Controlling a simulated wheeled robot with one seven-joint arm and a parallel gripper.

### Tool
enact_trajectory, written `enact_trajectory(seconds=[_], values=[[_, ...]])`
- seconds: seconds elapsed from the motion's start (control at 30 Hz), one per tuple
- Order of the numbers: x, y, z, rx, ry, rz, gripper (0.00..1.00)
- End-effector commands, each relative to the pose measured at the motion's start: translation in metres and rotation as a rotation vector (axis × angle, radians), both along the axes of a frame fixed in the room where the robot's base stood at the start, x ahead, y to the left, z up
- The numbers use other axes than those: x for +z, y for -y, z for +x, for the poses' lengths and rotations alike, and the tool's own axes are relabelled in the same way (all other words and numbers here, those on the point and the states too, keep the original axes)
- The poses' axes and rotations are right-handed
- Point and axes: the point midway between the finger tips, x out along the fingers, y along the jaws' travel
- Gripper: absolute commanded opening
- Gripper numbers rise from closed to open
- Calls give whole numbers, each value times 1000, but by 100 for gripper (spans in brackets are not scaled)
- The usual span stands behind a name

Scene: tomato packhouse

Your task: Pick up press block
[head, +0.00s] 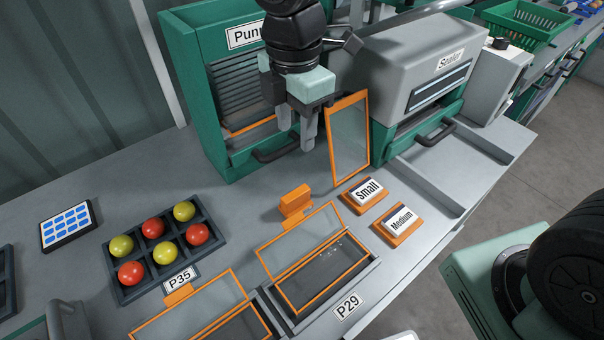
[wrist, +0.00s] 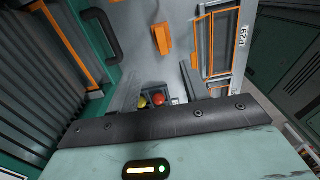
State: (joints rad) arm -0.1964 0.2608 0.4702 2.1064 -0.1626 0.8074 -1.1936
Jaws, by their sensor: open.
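An orange block (head: 295,202), which I take to be the press block, stands on the grey bench behind the P29 tray. It has a wider base and a raised upper part. It also shows near the top of the wrist view (wrist: 161,40). My gripper (head: 297,133) is open and empty, its fingers pointing down. It hangs in front of the punnet cabinet, above and behind the block, apart from it.
An orange-framed clear panel (head: 348,140) stands upright right of my gripper, beside the sealer (head: 410,60). An open-lidded P29 tray (head: 320,275), Small (head: 367,190) and Medium (head: 402,222) blocks, and a tomato tray (head: 120,290) lie around.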

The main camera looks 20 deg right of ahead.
Motion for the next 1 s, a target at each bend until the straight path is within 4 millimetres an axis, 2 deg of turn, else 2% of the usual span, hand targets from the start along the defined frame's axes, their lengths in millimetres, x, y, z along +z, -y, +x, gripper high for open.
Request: enact_trajectory(seconds=[0.17, 0.53, 0.63, 0.87, 1.0], values=[[-25, 0, 0, 13, -6, -4, 45], [-100, 0, -1, 11, -5, -3, 45], [-113, 0, -1, 10, -4, -2, 45], [-128, -1, -2, 9, -3, -1, 45], [-148, -4, -6, 11, -4, -3, 45]])
